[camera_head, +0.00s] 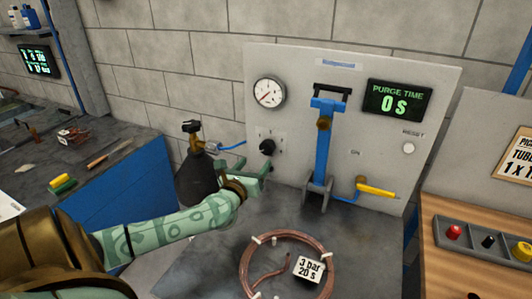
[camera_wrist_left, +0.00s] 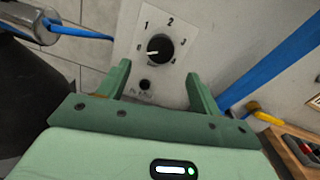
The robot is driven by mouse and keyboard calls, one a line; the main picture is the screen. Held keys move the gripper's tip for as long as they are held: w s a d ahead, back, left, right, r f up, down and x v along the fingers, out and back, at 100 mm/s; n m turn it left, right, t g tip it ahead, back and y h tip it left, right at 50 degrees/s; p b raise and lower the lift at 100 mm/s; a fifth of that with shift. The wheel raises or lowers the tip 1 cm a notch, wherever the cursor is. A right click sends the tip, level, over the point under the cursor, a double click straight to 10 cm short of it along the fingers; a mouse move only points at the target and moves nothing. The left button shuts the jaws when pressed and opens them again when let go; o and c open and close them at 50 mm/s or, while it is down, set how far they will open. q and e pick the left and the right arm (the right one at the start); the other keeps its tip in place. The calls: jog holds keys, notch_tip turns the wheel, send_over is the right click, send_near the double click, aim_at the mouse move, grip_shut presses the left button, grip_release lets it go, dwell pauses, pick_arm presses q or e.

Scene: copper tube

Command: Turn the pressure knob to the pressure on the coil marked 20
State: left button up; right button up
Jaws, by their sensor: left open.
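The black pressure knob (camera_head: 267,147) sits on the grey panel below a round gauge (camera_head: 268,93). In the left wrist view the knob (camera_wrist_left: 160,48) has a scale with 1, 2 and 3 legible, and its white pointer points left, below the 1. My left gripper (camera_head: 262,176) is open and empty just below and in front of the knob. In the left wrist view its two fingers (camera_wrist_left: 158,75) are spread, with the knob beyond and between them. A copper coil (camera_head: 247,264) lies on the bench with a tag (camera_head: 308,268) reading 3 bar 20 s. My right gripper is out of view.
A dark gas bottle (camera_head: 197,180) stands left of the panel, close to my left wrist. A blue lever clamp (camera_head: 322,150) and a yellow-handled valve (camera_head: 376,191) are right of the knob. The display (camera_head: 397,100) reads PURGE TIME 0 S. A button tray (camera_head: 480,240) is at right.

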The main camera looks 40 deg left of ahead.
aim_at(266, 150)
pick_arm(q)
jog(key=b+x, duration=0.2)
jog(key=x, duration=0.7)
jog(key=shift+d+f, duration=0.1)
jog(key=c, duration=1)
